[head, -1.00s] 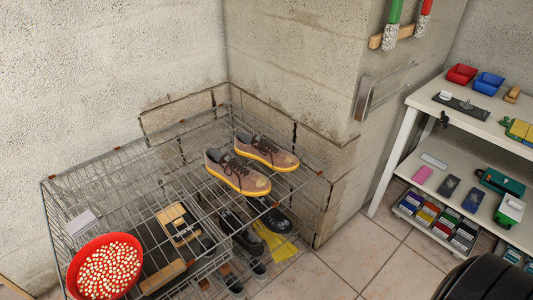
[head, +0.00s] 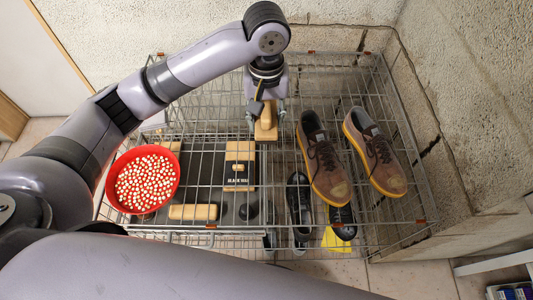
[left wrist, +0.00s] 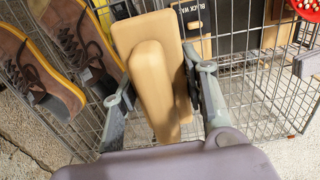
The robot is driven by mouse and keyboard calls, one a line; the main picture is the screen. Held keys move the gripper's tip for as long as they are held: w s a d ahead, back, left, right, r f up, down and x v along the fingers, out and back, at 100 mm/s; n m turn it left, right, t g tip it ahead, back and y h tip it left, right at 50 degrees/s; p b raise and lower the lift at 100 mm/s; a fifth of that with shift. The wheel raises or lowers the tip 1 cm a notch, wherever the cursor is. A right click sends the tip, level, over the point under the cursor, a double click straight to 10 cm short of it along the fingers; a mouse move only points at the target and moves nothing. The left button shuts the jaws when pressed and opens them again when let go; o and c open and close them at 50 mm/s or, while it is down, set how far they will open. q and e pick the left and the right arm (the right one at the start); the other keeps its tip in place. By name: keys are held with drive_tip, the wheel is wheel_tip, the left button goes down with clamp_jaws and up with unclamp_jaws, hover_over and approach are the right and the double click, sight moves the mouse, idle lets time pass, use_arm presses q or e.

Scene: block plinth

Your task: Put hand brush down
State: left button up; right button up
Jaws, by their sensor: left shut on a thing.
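The hand brush (head: 267,131) is a pale wooden block with a raised wooden grip. My left gripper (head: 265,110) is shut on it above the wire rack (head: 214,85), left of the brown shoes. In the left wrist view the hand brush (left wrist: 151,72) sits between the two fingers of the left gripper (left wrist: 163,86), over the rack's wires. I cannot tell whether the brush touches the wires. Its bristles are hidden. My right gripper is not in view.
Two brown shoes (head: 322,160) (head: 374,152) with yellow soles stand right of the brush. A red bowl (head: 110,187) of pale pellets is at the left. A box marked "BLACK WAX" (head: 239,176), a wooden brush (head: 193,212) and dark shoes (head: 300,205) lie below the top wires.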

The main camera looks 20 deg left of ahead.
use_arm(q)
hover_over(266, 161)
wheel_tip(266, 161, down, 12)
drive_tip(key=shift+f+b, duration=0.25)
drive_tip(key=shift+b, duration=0.2)
wheel_tip(266, 161, down, 5)
drive_tip(key=shift+w, duration=0.1)
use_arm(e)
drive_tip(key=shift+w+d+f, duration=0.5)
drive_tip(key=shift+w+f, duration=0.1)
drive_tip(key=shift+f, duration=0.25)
use_arm(q)
drive_tip(key=o, duration=0.7)
drive_tip(key=shift+f, duration=0.1)
drive_tip(key=o, duration=0.5)
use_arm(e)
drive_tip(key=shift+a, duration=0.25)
